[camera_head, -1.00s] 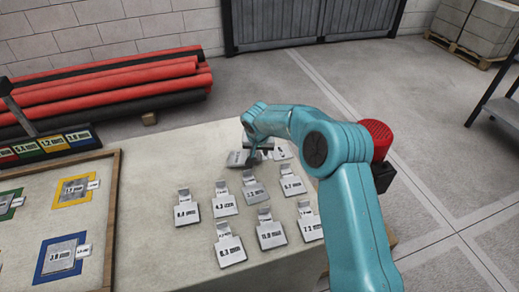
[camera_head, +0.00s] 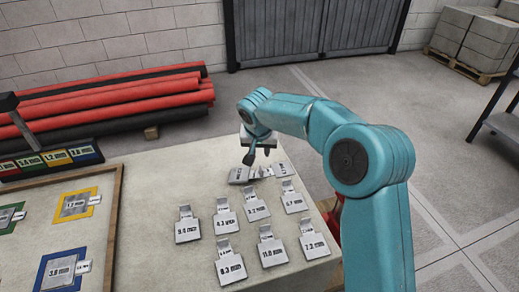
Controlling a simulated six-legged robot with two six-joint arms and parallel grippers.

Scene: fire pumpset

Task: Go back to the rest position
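My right arm, teal, comes in from the lower right of the head view and bends over the table (camera_head: 150,198). Its gripper (camera_head: 260,158) is above the far end of the table, over the back row of grey labelled plates (camera_head: 240,175). The fingers point down and are small and dark; whether they are apart or together is not clear. Several more grey plates (camera_head: 255,208) lie in rows nearer to me. My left gripper is not in view.
A wood-framed board (camera_head: 118,205) with coloured squares holding plates lies at the left. A row of coloured labels (camera_head: 55,158) stands behind it. Red and black pipes (camera_head: 120,100) lie along the wall. Boxes on a pallet (camera_head: 470,42) stand far right. The floor right of the table is open.

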